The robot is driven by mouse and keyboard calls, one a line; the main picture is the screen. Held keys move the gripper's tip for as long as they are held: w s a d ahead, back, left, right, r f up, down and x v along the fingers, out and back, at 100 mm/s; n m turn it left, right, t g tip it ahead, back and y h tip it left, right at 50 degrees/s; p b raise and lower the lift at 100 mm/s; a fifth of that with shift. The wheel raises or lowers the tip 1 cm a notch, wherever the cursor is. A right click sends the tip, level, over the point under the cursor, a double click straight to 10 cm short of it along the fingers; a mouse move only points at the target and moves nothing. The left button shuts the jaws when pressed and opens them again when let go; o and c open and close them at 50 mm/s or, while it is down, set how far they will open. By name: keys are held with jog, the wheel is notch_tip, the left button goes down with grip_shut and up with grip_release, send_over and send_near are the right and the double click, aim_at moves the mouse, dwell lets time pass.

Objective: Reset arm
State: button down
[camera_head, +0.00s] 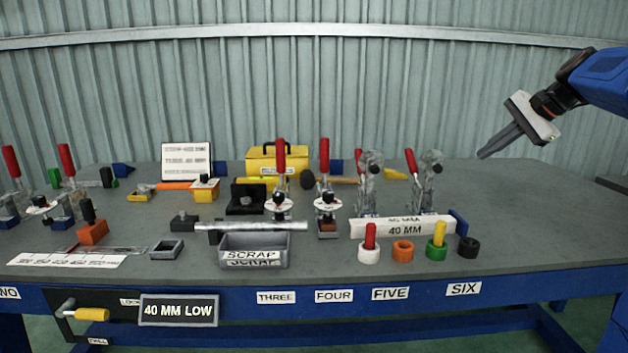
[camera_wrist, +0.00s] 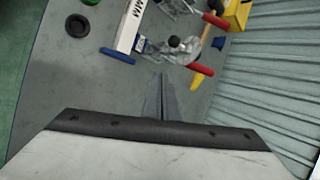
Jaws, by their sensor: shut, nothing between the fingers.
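My gripper (camera_head: 482,156) is at the right in the head view, raised above the right part of the bench (camera_head: 520,215). My blue arm comes in from the right edge. The fingers point down and to the left, are closed together and hold nothing. In the wrist view my gripper (camera_wrist: 162,78) shows its shut fingers over bare grey bench top. The nearest things are the metal toggle clamps with red handles, to the left of the gripper in the head view, and it stands apart from them.
Toggle clamps (camera_head: 430,172), a white 40 MM bar (camera_head: 402,227) and coloured rings with pegs (camera_head: 437,245) stand left of my gripper. A scrap tray (camera_head: 254,252) and yellow toolbox (camera_head: 277,160) are mid-bench. The bench's right part is clear. A corrugated wall (camera_head: 300,90) stands behind.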

jog(key=s+a+f+n+g+h, duration=0.1)
jog(key=s+a+f+n, duration=0.1)
jog(key=s+a+f, duration=0.4)
jog(key=s+a+f+n+h, duration=0.1)
jog(key=s+a+f+n, duration=0.15)
jog(key=s, duration=0.45)
jog(key=s+a+f+n+g+h, duration=0.1)
jog(key=s+a+f+n, duration=0.1)
jog(key=s+a+f, duration=0.4)
jog(key=s+f+n+h, duration=0.1)
jog(key=s+f+n, duration=0.2)
jog(key=s+f, duration=0.4)
jog(key=s+a+f+n+h, duration=0.1)
jog(key=s+f+n, duration=0.3)
jog(key=s+f, duration=0.3)
jog(key=s, duration=0.4)
jog(key=shift+a+t, duration=0.25)
jog(key=shift+t, duration=0.05)
